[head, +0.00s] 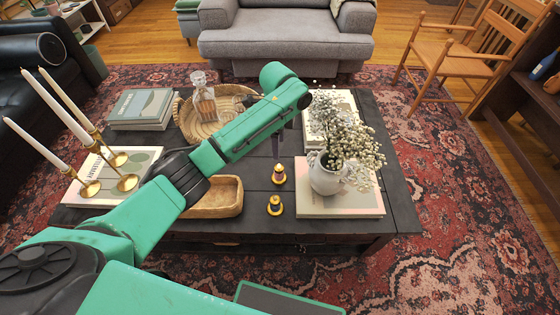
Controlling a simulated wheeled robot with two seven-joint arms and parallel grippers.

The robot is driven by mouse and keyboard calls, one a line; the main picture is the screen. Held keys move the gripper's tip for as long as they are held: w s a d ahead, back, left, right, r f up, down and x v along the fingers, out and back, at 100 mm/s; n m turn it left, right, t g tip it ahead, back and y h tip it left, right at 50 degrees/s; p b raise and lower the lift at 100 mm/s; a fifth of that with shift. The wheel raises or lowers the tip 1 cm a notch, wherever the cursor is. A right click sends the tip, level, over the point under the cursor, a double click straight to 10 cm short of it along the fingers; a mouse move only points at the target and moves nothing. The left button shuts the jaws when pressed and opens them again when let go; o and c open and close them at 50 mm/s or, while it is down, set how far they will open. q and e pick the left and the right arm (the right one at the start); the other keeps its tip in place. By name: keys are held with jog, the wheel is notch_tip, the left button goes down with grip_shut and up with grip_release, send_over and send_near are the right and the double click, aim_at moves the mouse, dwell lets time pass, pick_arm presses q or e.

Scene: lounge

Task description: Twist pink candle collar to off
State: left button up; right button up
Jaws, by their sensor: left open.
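My left arm reaches in from the left across the table. My left gripper (279,143) points down above and just behind the far piece, mostly hidden by my own wrist. It is open and appears apart from both pieces. My right gripper is not in view.
On the coffee table (398,205), a white flower vase (326,178) stands on a book just right of the pieces. A wooden bowl (218,197) lies left. A wicker tray (184,118) with a decanter is behind. Tall candles in gold holders (90,188) stand far left.

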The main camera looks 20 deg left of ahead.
aim_at(279, 165)
pick_arm(q)
notch_tip(279, 165, down, 11)
jog(key=shift+w+r+b, duration=0.1)
jog(key=shift+w+b, duration=0.05)
jog(key=shift+b, duration=0.95)
jog(key=shift+f, duration=0.3)
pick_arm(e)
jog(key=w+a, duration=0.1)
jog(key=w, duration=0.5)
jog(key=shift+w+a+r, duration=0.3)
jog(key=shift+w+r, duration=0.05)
pick_arm(q)
jog(key=shift+c, duration=0.4)
grip_shut()
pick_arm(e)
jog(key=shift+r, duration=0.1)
